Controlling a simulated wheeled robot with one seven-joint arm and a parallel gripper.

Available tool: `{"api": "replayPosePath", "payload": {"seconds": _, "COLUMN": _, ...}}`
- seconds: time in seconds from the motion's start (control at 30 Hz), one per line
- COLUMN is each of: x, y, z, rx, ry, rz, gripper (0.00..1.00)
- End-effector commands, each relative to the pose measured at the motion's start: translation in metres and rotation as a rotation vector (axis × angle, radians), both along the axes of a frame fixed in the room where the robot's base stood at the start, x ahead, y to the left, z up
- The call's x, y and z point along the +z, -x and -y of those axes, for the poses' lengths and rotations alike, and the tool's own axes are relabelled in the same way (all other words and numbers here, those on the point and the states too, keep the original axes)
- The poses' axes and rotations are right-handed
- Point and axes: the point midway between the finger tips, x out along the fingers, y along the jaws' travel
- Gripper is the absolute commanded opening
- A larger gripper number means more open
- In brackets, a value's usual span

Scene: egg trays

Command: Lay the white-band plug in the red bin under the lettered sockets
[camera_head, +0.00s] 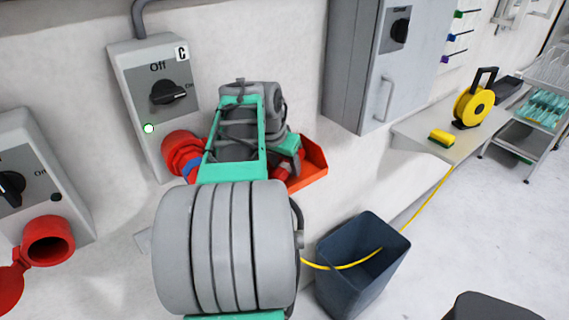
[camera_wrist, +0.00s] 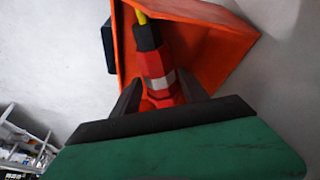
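In the wrist view the red plug with a white band (camera_wrist: 160,78) sits between the two dark fingers of my gripper (camera_wrist: 161,76), which appear closed against its sides. Its black end and yellow cable (camera_wrist: 142,17) point away from the gripper. The orange-red bin (camera_wrist: 215,48) lies behind the plug; I cannot tell whether the plug touches its floor. In the head view the bin (camera_head: 314,165) shows at the wall, partly hidden by my arm.
A second switch box (camera_head: 30,165) with an open red socket (camera_head: 48,240) is at the left. A dark bucket (camera_head: 335,245) stands on the floor with yellow cable across it. A yellow reel (camera_head: 468,108) and sponge (camera_head: 441,137) lie on a shelf. A grey cabinet (camera_head: 350,70) is on the wall.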

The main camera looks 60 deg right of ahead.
Motion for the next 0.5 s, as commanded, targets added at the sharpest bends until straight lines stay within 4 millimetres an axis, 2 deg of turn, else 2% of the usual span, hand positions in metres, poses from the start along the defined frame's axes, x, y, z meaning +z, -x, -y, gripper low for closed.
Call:
{"api": "replayPosePath", "payload": {"seconds": 0.1, "x": -0.003, "y": 0.001, "z": -0.001, "rx": 0.0, "ry": -0.005, "rz": -0.003, "gripper": 0.61}}
{"api": "replayPosePath", "payload": {"seconds": 0.33, "x": -0.002, "y": 0.001, "z": -0.001, "rx": -0.001, "ry": -0.005, "rz": -0.004, "gripper": 0.61}}
{"api": "replayPosePath", "payload": {"seconds": 0.5, "x": 0.018, "y": 0.0, "z": -0.002, "rx": 0.001, "ry": -0.002, "rz": -0.002, "gripper": 0.61}}
